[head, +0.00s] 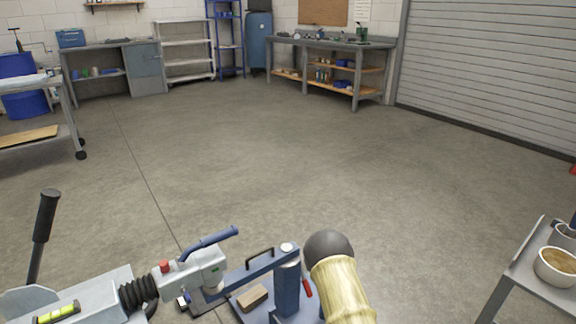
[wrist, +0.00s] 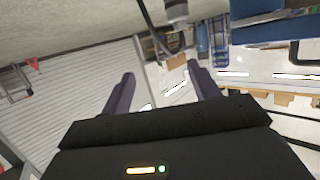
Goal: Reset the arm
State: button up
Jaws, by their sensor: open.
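My gripper (wrist: 158,78) shows in the wrist view, with its two dark fingers spread apart and nothing between them. The wrist picture is tilted, with the ribbed roller door (wrist: 80,85) on the left beyond the fingers. A grey and blue part fills the upper edge there, close to the camera and cut off by the frame. My gripper does not show in the head view.
In the head view, a trailer coupling (head: 203,268) with a blue handle and blue frame stands close at the bottom. A side table with metal bowls (head: 556,266) is at lower right. Workbenches (head: 330,47) and shelves (head: 186,42) line the back wall. The middle floor is clear.

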jog(key=s+a+r+g+p, duration=0.1)
jog(key=s+r+g+p, duration=0.4)
jog(key=r, duration=1.1)
jog(key=s+a+r+n+g+y+p, duration=0.1)
jog(key=s+r+g, duration=0.3)
jog(key=s+r, duration=0.5)
jog(key=s+a+r+n+g+y+p, duration=0.1)
jog(key=s+r+g, duration=0.3)
jog(key=s, duration=0.9)
notch_tip(320, 180, up, 38)
jog(key=p, duration=3.7)
jog(key=shift+r+t, duration=0.15)
jog(key=shift+t, duration=0.25)
jog(key=shift+c, duration=0.4)
